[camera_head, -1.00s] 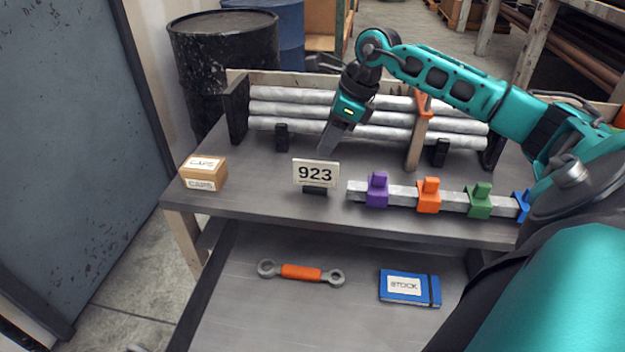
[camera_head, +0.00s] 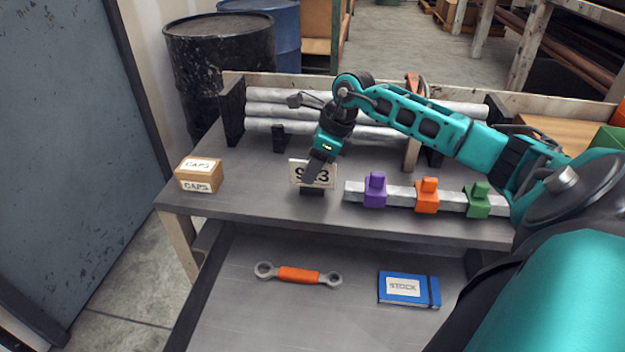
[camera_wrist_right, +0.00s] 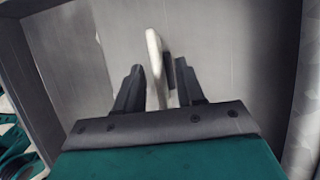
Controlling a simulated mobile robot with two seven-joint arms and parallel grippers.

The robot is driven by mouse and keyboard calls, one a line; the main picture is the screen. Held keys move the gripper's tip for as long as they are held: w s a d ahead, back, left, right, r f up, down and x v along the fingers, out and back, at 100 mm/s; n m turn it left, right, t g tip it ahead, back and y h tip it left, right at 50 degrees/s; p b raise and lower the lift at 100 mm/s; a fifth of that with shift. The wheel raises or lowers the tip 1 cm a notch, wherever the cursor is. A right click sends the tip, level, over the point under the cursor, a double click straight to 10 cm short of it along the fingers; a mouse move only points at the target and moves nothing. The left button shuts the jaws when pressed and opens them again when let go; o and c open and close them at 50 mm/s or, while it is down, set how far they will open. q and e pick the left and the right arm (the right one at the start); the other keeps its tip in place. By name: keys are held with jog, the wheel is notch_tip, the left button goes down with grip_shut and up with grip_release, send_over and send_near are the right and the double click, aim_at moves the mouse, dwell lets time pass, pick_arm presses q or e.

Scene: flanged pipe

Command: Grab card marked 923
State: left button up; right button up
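The white card marked 923 (camera_head: 325,176) stands upright in a small dark holder (camera_head: 311,190) on the bench top, left of the clamp rail. My right gripper (camera_head: 312,172) hangs in front of the card and hides part of its number in the head view. In the right wrist view, the card (camera_wrist_right: 154,62) shows edge-on between the two fingers of my right gripper (camera_wrist_right: 160,88). The fingers are apart, with gaps visible beside the card, so the gripper is open around it. My left gripper is not in view.
A cardboard CAPS box (camera_head: 200,175) sits left on the bench (camera_head: 250,203). A rail with purple (camera_head: 375,190), orange (camera_head: 427,195) and green (camera_head: 478,200) clamps lies right of the card. Pipes (camera_head: 275,110) are racked behind. A wrench (camera_head: 298,275) and STOCK book (camera_head: 405,288) lie below.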

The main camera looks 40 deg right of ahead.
jog(key=shift+f, duration=0.2)
dwell(0.3)
jog(key=shift+c, duration=0.4)
grip_shut()
